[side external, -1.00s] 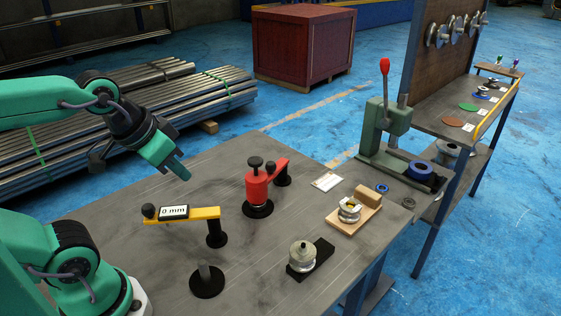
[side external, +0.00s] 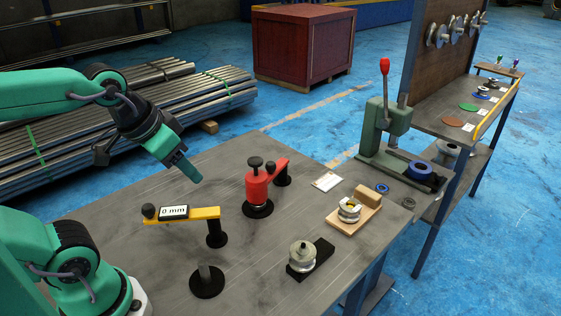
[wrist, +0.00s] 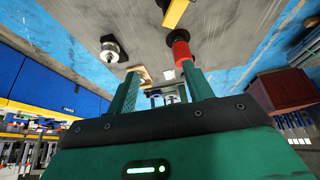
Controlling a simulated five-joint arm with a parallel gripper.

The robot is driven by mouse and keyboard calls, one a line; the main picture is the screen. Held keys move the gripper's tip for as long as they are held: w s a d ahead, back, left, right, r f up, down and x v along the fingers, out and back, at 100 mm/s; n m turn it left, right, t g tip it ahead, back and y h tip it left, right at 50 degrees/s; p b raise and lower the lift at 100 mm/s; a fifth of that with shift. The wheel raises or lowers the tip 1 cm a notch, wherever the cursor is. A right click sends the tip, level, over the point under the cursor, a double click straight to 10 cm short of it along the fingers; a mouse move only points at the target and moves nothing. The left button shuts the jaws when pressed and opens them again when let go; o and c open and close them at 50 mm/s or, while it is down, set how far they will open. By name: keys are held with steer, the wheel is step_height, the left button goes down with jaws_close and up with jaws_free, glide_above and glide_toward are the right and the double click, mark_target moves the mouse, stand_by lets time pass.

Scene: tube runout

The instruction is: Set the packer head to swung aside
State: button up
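The red head (side external: 258,187) with a black knob on top, which looks like the packer head, sits over a round black base in the side view. Its red arm reaches back right to a black post (side external: 283,177). It also shows in the wrist view (wrist: 180,50), beyond my right finger. My gripper (side external: 192,172) is in the air above the table, left of the red head and apart from it. In the wrist view my gripper (wrist: 160,84) has its two fingers spread with nothing held between them.
A yellow arm (side external: 205,213) with a "0 mm" display stands in front of the red head. A peg on a black disc (side external: 206,283), a spool (side external: 302,255) and a wooden block (side external: 352,215) share the table. A green lever press (side external: 390,135) stands behind right.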

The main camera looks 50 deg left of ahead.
steer(key=w+a+m+g, duration=0.1)
steer(key=w, duration=0.6)
steer(key=w+a+f+g, duration=0.1)
steer(key=w+a, duration=0.1)
steer(key=w, duration=0.5)
steer(key=w+a+f+m+g, duration=0.1)
steer(key=w+a+g, duration=0.1)
steer(key=w, duration=0.6)
steer(key=shift+m, duration=0.3)
steer(key=m+g, duration=0.1)
glide_above(271, 163)
step_height(271, 163, down, 6)
steer(key=shift+s+f, duration=0.15)
steer(key=shift+w+a+f, duration=0.1)
steer(key=shift+w+f, duration=0.1)
steer(key=shift+f, duration=0.1)
steer(key=shift+f, duration=0.1)
steer(key=shift+f, duration=3.8)
jaws_close()
